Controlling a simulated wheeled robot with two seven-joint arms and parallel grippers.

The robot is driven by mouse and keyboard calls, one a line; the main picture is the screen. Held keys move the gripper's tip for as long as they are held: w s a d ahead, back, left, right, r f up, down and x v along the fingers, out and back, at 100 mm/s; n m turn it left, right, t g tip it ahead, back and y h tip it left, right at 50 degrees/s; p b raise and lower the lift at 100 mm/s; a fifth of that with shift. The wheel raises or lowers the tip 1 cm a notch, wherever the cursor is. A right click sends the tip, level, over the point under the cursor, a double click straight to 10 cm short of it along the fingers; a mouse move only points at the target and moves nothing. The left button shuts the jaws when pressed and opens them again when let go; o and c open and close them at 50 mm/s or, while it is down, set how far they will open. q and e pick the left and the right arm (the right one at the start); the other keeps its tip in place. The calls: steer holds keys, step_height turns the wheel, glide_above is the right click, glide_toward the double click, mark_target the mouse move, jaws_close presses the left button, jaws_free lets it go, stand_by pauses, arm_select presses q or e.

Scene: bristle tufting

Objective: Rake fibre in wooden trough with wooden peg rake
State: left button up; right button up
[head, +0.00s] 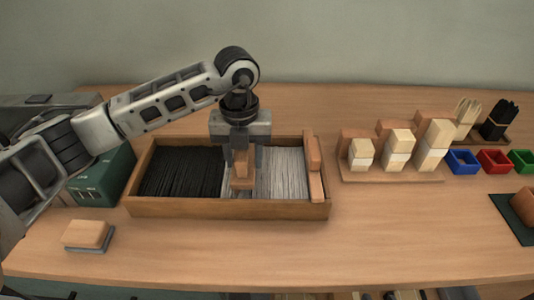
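The wooden trough (230,208) stands on the table with black fibre (182,172) in its left part and pale grey fibre (284,172) in its right part. The gripper and rake hide the middle of the trough.
Wooden blocks (313,150) lie at the trough's right end. A stand with stepped blocks (390,175), blue (462,161), red (494,161) and green (521,160) bins are on the right. A green box (103,182) and a brush-like block (87,234) are left. The front table is clear.

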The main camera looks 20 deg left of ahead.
arm_select(q)
steer(key=s+a, duration=0.1)
steer(key=a, duration=0.4)
steer(key=s+a+b, duration=0.1)
steer(key=s+a, duration=0.1)
steer(key=a, duration=0.4)
steer(key=s+a+b, duration=0.1)
steer(key=s+a, duration=0.1)
steer(key=a, duration=0.3)
steer(key=shift+s+a+f, duration=0.1)
steer(key=shift+s+a, duration=0.05)
steer(key=shift+a, duration=0.2)
steer(key=shift+s+a, duration=0.15)
steer(key=shift+a, duration=0.3)
steer(key=shift+s+a, duration=0.15)
steer(key=shift+a, duration=0.35)
